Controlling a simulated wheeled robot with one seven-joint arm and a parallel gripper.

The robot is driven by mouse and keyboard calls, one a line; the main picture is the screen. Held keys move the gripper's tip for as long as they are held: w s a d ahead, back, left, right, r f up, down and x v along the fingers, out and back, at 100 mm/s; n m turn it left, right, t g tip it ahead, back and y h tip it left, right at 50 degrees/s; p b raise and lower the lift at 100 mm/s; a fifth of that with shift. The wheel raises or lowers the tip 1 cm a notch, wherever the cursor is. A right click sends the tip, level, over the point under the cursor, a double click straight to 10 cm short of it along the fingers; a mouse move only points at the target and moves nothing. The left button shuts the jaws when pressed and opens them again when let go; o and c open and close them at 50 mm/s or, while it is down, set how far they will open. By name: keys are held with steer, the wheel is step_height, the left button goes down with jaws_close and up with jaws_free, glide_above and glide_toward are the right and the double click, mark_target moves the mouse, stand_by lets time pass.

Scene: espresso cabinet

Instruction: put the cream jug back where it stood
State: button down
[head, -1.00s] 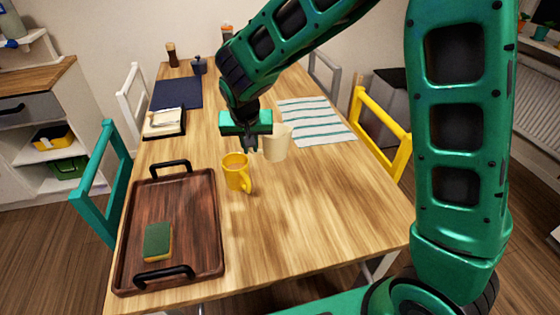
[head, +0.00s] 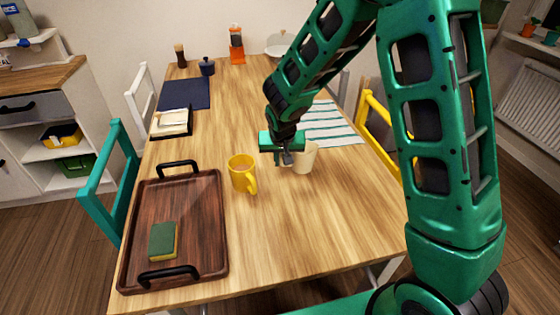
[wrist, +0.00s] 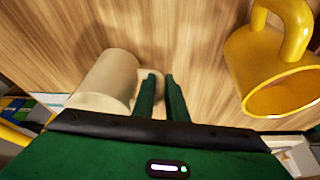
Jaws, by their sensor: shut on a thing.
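The cream jug (head: 306,157) is a pale cup-shaped vessel with a handle, near the middle of the wooden table. In the wrist view the jug (wrist: 108,82) is just left of my fingers, and its handle lies between the fingertips. My gripper (head: 286,159) points down at the jug's left side and is shut on the handle. The fingers also show in the wrist view (wrist: 161,90). The jug looks roughly upright. I cannot tell whether its base touches the table.
A yellow mug (head: 242,174) stands left of the jug, close to my gripper. A dark wooden tray (head: 195,215) with a sponge (head: 163,241) lies at front left. A striped cloth (head: 333,128) lies behind the jug. The table's front right is clear.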

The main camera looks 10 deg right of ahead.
steer(key=shift+f, duration=0.15)
steer(key=c, duration=1.8)
jaws_free()
steer(key=shift+o, duration=0.2)
steer(key=v, duration=1.2)
